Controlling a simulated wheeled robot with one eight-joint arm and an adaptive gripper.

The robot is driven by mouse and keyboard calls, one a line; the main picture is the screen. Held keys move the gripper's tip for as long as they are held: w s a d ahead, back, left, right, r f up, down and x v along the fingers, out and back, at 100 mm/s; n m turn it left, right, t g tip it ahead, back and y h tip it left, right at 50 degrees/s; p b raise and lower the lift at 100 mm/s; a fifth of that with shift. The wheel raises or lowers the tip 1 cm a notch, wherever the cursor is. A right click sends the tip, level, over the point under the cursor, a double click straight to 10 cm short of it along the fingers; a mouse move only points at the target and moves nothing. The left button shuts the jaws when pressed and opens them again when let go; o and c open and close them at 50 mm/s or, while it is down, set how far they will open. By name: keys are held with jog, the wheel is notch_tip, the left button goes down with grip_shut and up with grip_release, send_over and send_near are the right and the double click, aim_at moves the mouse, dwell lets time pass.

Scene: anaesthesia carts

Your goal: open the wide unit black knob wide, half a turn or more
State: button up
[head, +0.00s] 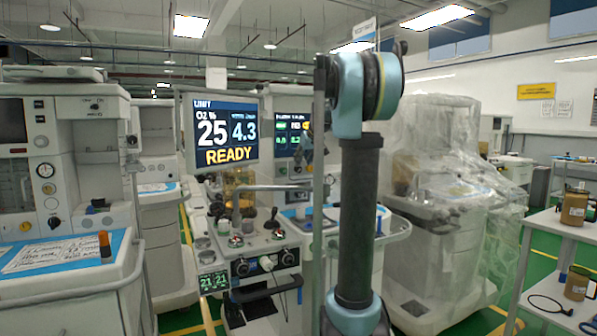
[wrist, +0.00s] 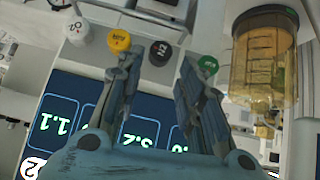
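The black knob (wrist: 160,53), marked with white letters, shows in the wrist view in a row between a yellow knob (wrist: 119,41) and a green knob (wrist: 208,64). My gripper (wrist: 158,60) is open, with its fingertips apart on either side of the black knob as seen from the wrist. Gaps show between knob and fingers, and I see no contact. The depth between them is hard to tell. The left fingertip appears near the yellow knob and the right one near the green knob. In the head view I cannot make out this knob clearly.
A white knob (wrist: 75,30) is at the row's left end. A lit display (wrist: 62,118) is below and an amber canister (wrist: 265,60) at right. The head view shows a READY screen (head: 226,132), a plastic-covered machine (head: 440,190) and a side table (head: 560,235) at right.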

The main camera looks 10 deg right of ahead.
aim_at(298, 169)
jog(key=x, duration=0.6)
jog(key=shift+w+a+f, duration=0.1)
jog(key=shift+w+f, duration=0.1)
jog(key=shift+f, duration=0.05)
jog(key=c, duration=0.8)
